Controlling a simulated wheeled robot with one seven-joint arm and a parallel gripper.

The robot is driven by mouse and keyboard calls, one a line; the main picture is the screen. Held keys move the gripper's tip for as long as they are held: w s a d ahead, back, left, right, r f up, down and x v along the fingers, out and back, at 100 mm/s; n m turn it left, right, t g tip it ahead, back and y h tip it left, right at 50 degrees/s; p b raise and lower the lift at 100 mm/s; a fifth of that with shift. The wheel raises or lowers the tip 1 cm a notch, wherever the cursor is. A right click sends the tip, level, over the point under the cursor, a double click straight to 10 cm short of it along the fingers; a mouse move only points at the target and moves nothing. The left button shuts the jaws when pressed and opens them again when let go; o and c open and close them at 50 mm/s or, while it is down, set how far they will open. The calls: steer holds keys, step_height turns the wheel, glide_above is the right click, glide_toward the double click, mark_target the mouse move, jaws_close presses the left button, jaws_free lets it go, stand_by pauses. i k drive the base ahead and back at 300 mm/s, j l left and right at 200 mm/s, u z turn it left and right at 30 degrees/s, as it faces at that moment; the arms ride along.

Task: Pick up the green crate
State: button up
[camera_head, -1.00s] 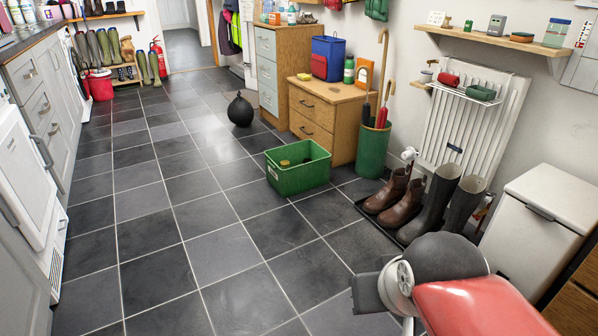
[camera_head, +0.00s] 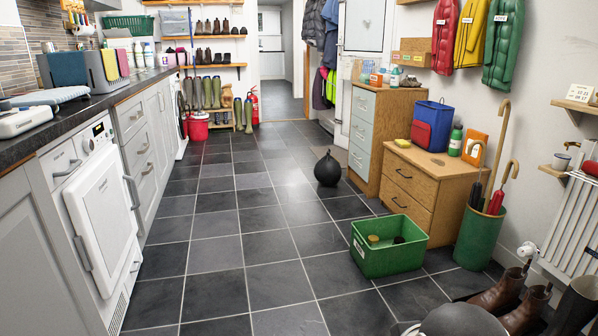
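The green crate (camera_head: 388,260) stands upright on the dark tiled floor, right of the middle of the head view. It is open at the top. A few small round things (camera_head: 381,240), one yellowish and one dark, lie inside it. A white label is on its left side. A rounded grey part of my arm shows at the bottom right edge, nearer to me than the crate and apart from it. My gripper's fingers are not in view.
A wooden drawer unit (camera_head: 408,196) and a green umbrella bin (camera_head: 478,238) stand behind and right of the crate. Brown boots (camera_head: 497,292) are at the lower right. White appliances line the left; the floor between is clear.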

mark_target(389, 260)
steer(key=i+u, duration=0.45)
steer(key=i, duration=1.75)
steer(key=i+z, duration=0.35)
steer(key=i, duration=0.15)
steer(key=i+j+z, duration=0.2)
steer(key=i+z, duration=0.2)
steer(key=i, duration=0.15)
steer(key=i+z, duration=0.25)
steer(key=z, duration=0.2)
steer(key=i+z, duration=0.4)
steer(key=i+j+z, duration=0.1)
steer(key=z, duration=0.35)
